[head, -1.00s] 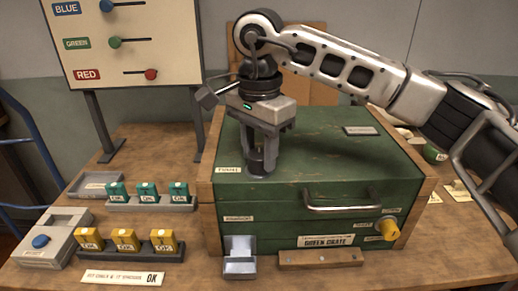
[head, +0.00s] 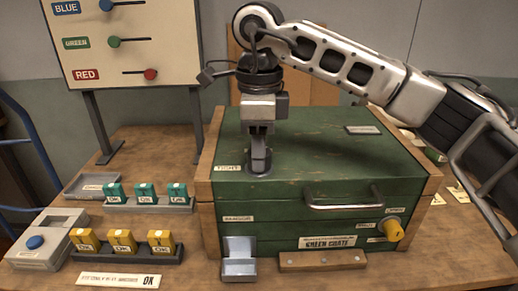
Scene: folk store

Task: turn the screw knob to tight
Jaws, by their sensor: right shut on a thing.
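The green crate (head: 310,150) with wooden end boards stands on the table. My right gripper (head: 258,160) points straight down at the left part of its lid. It is shut on the screw knob, which the fingers mostly hide; only a dark round base (head: 258,174) shows around their tips. A small label (head: 228,168) reading "TIGHT" lies on the lid just left of it. How far the knob is turned cannot be seen. My left gripper is not in view.
A yellow knob (head: 393,230) and a metal handle (head: 343,199) are on the crate's front. A small metal tray (head: 239,269) stands before it. Left are teal blocks (head: 145,194), yellow blocks (head: 123,241) and a blue-button box (head: 36,243). A slider board (head: 125,40) stands behind.

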